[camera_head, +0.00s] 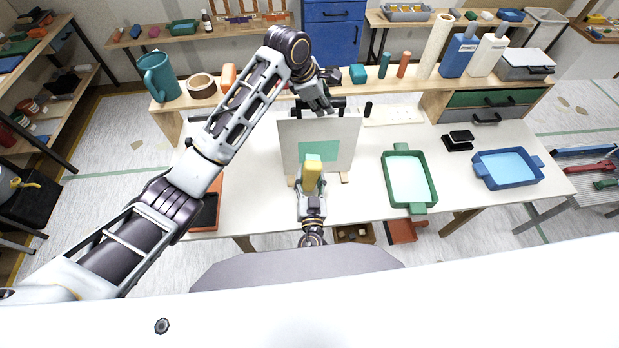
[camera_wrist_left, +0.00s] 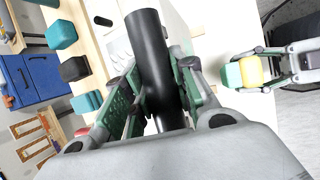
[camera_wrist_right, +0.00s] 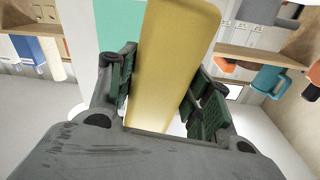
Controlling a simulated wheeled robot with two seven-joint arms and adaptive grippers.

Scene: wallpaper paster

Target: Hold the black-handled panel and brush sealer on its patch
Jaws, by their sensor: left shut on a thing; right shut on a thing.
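The pale panel (camera_head: 291,135) stands upright on the table and carries a green patch (camera_head: 335,150). My left gripper (camera_head: 320,106) is at the panel's top edge. In the left wrist view it is shut on the black handle (camera_wrist_left: 150,62). My right gripper (camera_head: 312,190) is in front of the panel, shut on the yellow handle of the brush (camera_head: 312,172). The yellow handle (camera_wrist_right: 172,65) fills the middle of the right wrist view. The brush's pale tip overlaps the lower part of the patch; I cannot tell whether it touches.
A green tray (camera_head: 431,190) and a blue tray (camera_head: 478,168) lie on the table to the right, near a black block (camera_head: 458,140). A teal watering can (camera_head: 160,76) and a tape roll (camera_head: 201,86) stand on the raised shelf at the back left.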

